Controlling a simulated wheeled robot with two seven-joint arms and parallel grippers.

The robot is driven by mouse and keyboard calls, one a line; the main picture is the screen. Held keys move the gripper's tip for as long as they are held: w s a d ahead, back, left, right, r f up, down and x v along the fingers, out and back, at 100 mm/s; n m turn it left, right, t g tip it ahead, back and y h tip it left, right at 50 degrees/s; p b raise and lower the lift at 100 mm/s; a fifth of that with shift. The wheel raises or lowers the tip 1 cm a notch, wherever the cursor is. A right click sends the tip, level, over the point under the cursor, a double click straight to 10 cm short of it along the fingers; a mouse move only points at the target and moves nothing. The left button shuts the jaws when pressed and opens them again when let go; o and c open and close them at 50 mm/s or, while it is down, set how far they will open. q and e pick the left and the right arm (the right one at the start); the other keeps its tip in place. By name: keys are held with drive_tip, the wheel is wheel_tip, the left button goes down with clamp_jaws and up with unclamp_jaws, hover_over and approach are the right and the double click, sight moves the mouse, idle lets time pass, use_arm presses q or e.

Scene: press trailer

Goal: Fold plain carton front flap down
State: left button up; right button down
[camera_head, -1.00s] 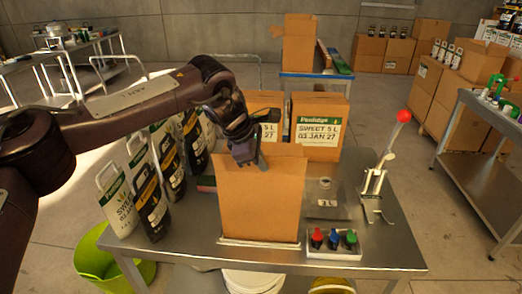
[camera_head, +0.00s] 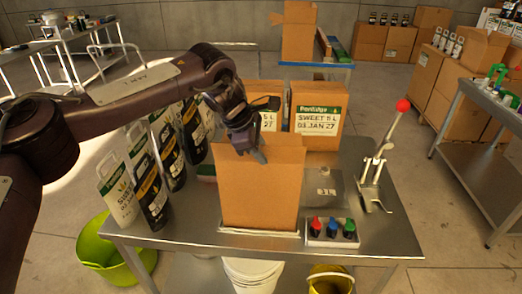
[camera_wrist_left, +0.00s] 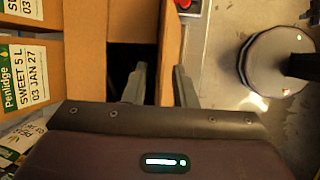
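The plain brown carton (camera_head: 260,195) stands on the steel table, its front panel facing me and its top open. The front flap appears to stand upright, in line with the front panel. My left gripper (camera_head: 264,132) is at the carton's top edge, fingers apart. In the left wrist view, the gripper (camera_wrist_left: 160,85) has one finger over the carton's dark opening and the other outside a cardboard wall or flap (camera_wrist_left: 171,50) that runs between them. Whether either finger touches the cardboard cannot be told. My right gripper is not in view.
Two labelled cartons (camera_head: 318,115) stand behind the plain one. Several printed bags (camera_head: 150,190) stand to its left. A red-knobbed lever press (camera_head: 378,165) and a tray of red, blue and green items (camera_head: 333,232) are to its right. Buckets (camera_head: 252,274) sit below the table edge.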

use_arm(q)
drive_tip(key=shift+a+r, duration=0.2)
drive_tip(key=shift+r, duration=0.05)
drive_tip(key=b+v, duration=0.2)
drive_tip(key=v, duration=0.5)
drive_tip(key=shift+b, duration=0.35)
drive_tip(key=shift+s, duration=0.1)
